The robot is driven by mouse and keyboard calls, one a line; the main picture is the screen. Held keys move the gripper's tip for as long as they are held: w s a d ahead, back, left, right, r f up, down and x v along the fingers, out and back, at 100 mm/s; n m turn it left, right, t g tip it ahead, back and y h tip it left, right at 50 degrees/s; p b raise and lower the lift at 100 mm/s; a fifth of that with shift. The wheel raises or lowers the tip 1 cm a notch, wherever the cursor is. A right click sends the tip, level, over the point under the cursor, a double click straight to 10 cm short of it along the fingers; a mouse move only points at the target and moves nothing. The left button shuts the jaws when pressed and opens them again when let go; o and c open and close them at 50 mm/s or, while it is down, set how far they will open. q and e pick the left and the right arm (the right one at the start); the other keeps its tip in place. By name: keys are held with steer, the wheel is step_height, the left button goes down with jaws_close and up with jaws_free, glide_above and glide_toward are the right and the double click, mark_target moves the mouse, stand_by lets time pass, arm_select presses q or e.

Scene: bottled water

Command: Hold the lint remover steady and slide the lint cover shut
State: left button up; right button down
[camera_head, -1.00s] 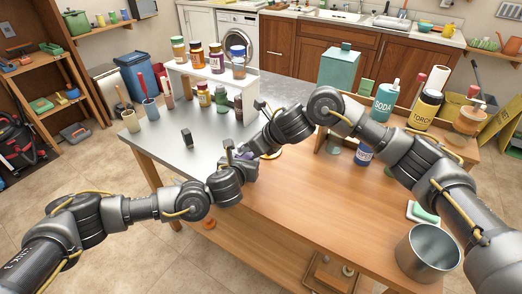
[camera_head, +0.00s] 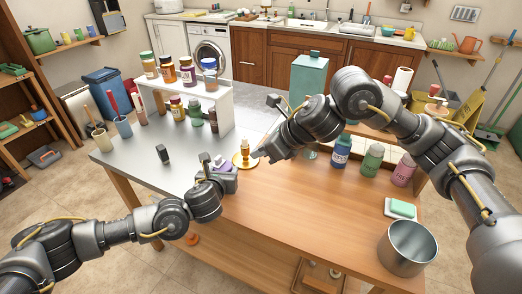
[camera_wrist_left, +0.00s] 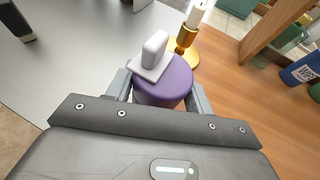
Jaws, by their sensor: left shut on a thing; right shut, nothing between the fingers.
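The lint remover is a purple rounded body (camera_wrist_left: 166,84), seen in the left wrist view between my left gripper's fingers (camera_wrist_left: 158,92). A pale plate with a raised tab, apparently the lint cover (camera_wrist_left: 153,56), lies on its top and sits off-centre toward the far left. In the head view the purple lint remover (camera_head: 221,166) is small and partly hidden by my left gripper (camera_head: 214,172), which is shut on it above the table. My right gripper (camera_head: 257,154) is shut and empty, to the right of the lint remover and apart from it.
A brass candlestick with a candle (camera_head: 245,153) stands close behind the lint remover, near my right gripper. A small dark block (camera_head: 163,154) stands to the left. A white shelf with jars (camera_head: 222,100) is behind.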

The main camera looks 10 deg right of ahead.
stand_by(0.3)
arm_select(q)
steer(key=o, duration=1)
steer(key=v, duration=1.2)
